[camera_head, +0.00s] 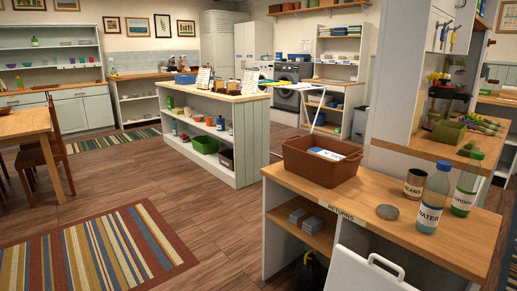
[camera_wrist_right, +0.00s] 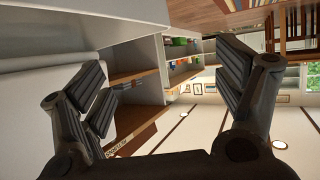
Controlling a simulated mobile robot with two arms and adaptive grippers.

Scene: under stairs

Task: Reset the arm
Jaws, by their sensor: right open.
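My right gripper (camera_wrist_right: 165,75) shows in the right wrist view, with its two dark ridged fingers spread wide at left and right. Nothing is held between them. The gap looks onto white panels and wooden shelves, with the RETURNS label tilted at the lower left. In the head view I cannot make out either gripper for sure. A dark shape (camera_head: 311,270) low in front of the counter is partly hidden, and I cannot tell what it is. My left gripper is not seen.
The RETURNS counter (camera_head: 365,215) holds a brown crate (camera_head: 320,165), a beans can (camera_head: 415,183), a grey disc, a water bottle (camera_head: 432,203) and a cordial bottle. A white panel with a handle (camera_head: 355,272) stands before it. The wooden floor at left is open, with a striped rug (camera_head: 100,250).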

